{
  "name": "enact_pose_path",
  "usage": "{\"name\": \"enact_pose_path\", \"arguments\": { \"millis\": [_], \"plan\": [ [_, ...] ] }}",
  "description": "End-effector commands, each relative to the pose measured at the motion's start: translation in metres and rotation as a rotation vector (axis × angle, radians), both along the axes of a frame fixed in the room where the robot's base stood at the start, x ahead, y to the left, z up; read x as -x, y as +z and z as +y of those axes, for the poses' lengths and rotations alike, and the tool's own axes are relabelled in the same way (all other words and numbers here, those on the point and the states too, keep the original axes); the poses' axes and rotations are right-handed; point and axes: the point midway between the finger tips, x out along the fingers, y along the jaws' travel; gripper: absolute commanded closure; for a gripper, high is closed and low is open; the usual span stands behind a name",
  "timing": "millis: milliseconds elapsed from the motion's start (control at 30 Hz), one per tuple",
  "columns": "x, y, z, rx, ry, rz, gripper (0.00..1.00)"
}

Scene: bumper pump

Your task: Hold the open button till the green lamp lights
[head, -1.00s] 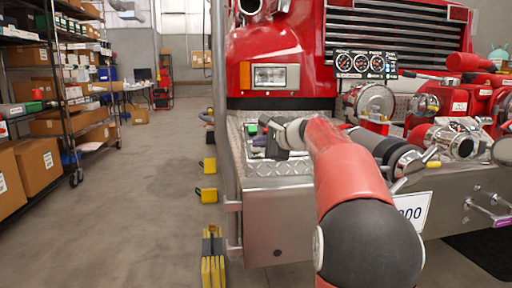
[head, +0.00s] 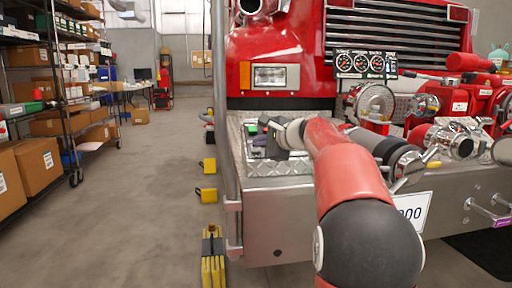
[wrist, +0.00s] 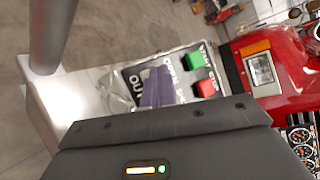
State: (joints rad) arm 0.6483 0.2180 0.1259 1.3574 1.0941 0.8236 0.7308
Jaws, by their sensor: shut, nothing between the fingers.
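A control panel (wrist: 132,75) with dark lettered labels sits on the truck's bumper deck. In the wrist view it carries a green square piece (wrist: 195,61) and a red square piece (wrist: 205,88) side by side. I cannot tell which is a button and which a lamp, or whether either is lit. In the head view the green piece (head: 252,129) shows just left of my gripper (head: 270,138), which is shut and empty, low over the panel. Its fingertip contact is hidden.
A grey vertical post (head: 227,100) stands at the bumper's left corner. Gauges (head: 359,64), chrome valves (head: 375,101) and red fittings crowd the right. Yellow blocks (head: 207,195) line the bumper's left side. The floor on the left is clear up to the shelves (head: 62,90).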

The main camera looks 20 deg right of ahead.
Motion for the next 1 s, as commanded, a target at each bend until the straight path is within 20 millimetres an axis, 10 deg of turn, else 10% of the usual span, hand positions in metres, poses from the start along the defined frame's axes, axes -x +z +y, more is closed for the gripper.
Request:
{"name": "enact_pose_path", "arguments": {
  "millis": [1000],
  "plan": [
    [0.012,0.022,0.003,0.001,-0.001,0.0,1.0]
  ]
}}
